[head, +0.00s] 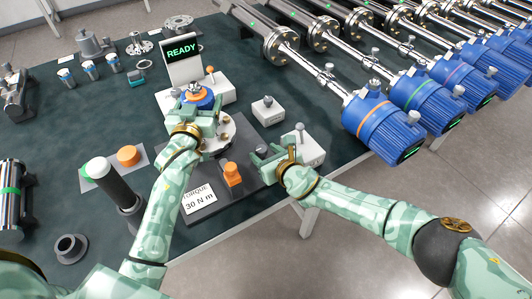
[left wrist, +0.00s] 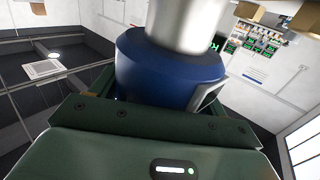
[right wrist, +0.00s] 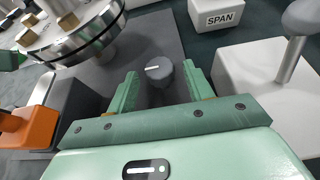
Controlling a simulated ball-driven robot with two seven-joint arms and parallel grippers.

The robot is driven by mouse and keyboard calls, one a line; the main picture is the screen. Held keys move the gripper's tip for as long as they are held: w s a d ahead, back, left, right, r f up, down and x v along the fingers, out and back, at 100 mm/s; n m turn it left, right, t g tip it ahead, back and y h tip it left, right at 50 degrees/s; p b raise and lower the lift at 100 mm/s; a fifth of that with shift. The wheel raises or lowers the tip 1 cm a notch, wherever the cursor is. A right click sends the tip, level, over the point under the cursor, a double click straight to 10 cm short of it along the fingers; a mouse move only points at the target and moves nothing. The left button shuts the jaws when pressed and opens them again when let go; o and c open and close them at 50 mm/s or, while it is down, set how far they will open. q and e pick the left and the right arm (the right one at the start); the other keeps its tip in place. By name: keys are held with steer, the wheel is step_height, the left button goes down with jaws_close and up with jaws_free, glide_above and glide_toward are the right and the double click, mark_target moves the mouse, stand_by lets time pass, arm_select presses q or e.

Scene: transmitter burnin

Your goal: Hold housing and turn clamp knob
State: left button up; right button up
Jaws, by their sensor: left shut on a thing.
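The blue housing (head: 200,97) with an orange ring stands above the silver flanged fixture (head: 222,142). My left gripper (head: 201,112) is shut on the housing. In the left wrist view the blue housing (left wrist: 165,75) fills the space between the fingers, with a silver cylinder above it. My right gripper (head: 274,157) is open beside the fixture. In the right wrist view a dark grey knob (right wrist: 158,70) with a white mark lies between the two open fingers, with a gap visible to each. I cannot tell how deep the fingers reach around it. The flange (right wrist: 75,28) shows at upper left.
An orange clamp (head: 233,175) and a torque card (head: 199,199) sit in front of the fixture. A READY display (head: 182,50) stands behind. White boxes, one labelled SPAN (right wrist: 221,14), one with a lever (right wrist: 265,65), flank the right gripper. Blue transmitters (head: 384,125) line the right.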

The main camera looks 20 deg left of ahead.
steer(key=c, duration=0.8)
steer(key=shift+s+a+m+t+h, duration=0.15)
steer(key=shift+a+m+t+h, duration=0.15)
steer(key=shift+m+t+h, duration=0.5)
steer(key=shift+s+a+m+t+h, duration=0.15)
steer(key=shift+m+t+h, duration=0.55)
steer(key=shift+m, duration=0.4)
steer(key=shift+m+h, duration=0.4)
steer(key=shift+h, duration=0.2)
steer(key=o, duration=1)
